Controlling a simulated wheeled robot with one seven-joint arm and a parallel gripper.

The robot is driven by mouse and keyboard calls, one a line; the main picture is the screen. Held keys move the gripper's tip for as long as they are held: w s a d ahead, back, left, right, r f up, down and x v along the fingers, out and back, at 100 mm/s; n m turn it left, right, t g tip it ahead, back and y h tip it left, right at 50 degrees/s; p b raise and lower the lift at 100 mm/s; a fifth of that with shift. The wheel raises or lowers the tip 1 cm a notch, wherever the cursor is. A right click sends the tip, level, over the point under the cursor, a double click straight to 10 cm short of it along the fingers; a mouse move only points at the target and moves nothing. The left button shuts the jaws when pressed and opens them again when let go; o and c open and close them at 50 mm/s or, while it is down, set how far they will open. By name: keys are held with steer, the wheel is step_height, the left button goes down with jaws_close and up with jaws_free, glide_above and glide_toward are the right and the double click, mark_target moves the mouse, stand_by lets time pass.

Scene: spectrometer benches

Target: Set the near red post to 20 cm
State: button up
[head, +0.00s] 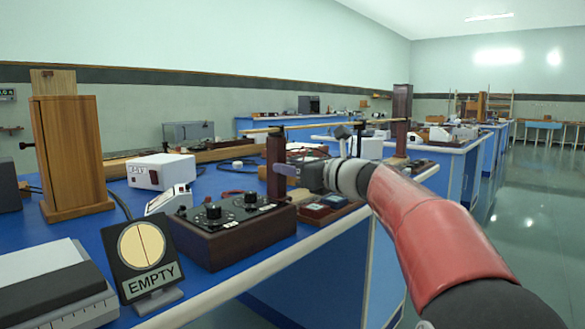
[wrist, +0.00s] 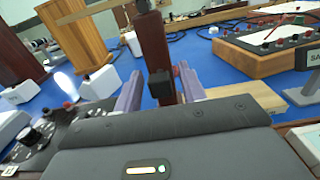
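The near red post (head: 274,152) is a dark red-brown upright on the blue bench, behind the dial box, with a pale bar (head: 335,124) running across near its top. In the wrist view the post (wrist: 153,42) rises between the two lilac fingers of my gripper (wrist: 162,92). A black block (wrist: 161,88), like a knob, sits on the post's near face between the fingers. The fingers stand apart, one on each side, and do not seem to clamp it. A second, similar post (head: 401,138) stands farther off. No height scale is readable on the near post.
The dark box with dials (head: 222,229) and the EMPTY sign (head: 148,245) stand at the front. A wooden tower (head: 72,150) and white meters (head: 161,171) are to the left. The aisle floor (head: 535,200) is clear.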

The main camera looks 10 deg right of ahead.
jaws_close()
steer(key=w+d+p, duration=0.6)
steer(key=d, duration=0.2)
steer(key=shift+p, duration=0.3)
steer(key=shift+o, duration=0.7)
jaws_free()
